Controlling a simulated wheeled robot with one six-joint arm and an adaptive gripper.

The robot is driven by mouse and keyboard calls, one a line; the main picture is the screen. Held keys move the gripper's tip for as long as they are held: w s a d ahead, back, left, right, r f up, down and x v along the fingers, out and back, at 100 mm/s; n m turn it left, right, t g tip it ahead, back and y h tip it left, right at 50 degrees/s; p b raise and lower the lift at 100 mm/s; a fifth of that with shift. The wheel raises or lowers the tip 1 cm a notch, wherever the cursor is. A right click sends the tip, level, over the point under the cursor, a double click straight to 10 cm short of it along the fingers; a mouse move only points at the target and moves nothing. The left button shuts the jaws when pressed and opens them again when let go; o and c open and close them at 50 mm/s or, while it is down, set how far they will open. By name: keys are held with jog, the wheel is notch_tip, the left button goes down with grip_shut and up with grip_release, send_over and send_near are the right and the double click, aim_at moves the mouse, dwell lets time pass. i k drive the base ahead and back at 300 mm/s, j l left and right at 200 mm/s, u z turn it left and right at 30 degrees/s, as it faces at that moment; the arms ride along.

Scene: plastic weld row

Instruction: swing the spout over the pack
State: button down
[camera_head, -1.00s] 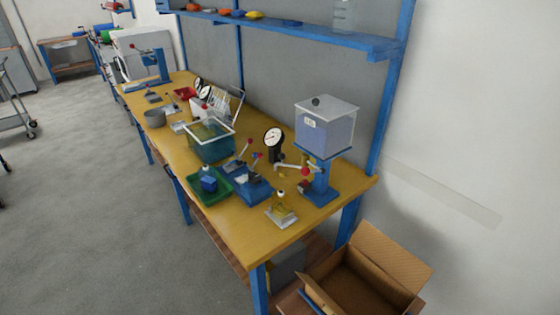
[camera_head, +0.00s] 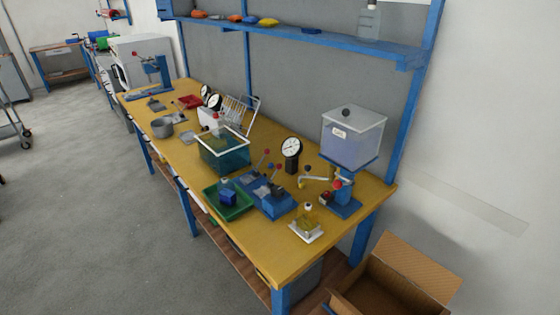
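A clear hopper (camera_head: 353,145) with a lid and a white label stands on a blue stand (camera_head: 345,203) near the table's right end. A pale spout (camera_head: 316,179) reaches out to the left from below the hopper. A red knob (camera_head: 337,184) sits by its joint. A small clear pack with yellowish contents (camera_head: 306,228) sits on the table in front of the stand. The spout's end lies behind and above the pack in the picture, apart from it. My gripper is not in view.
The yellow workbench (camera_head: 260,259) also holds a dial gauge (camera_head: 291,151), a blue clamp fixture (camera_head: 270,196), a green tray (camera_head: 236,210) and a teal-filled tank (camera_head: 224,153). An open cardboard box (camera_head: 387,288) stands beside its right end. Grey floor (camera_head: 100,210) is free at left.

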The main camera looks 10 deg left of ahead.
aim_at(307, 168)
jog(key=i+j, duration=0.1)
jog(key=j, duration=0.4)
jog(key=j+u, duration=0.1)
jog(key=j, duration=0.4)
jog(key=i+j, duration=0.15)
jog(key=j, duration=0.35)
jog(key=i+j+u, duration=0.1)
jog(key=j, duration=0.45)
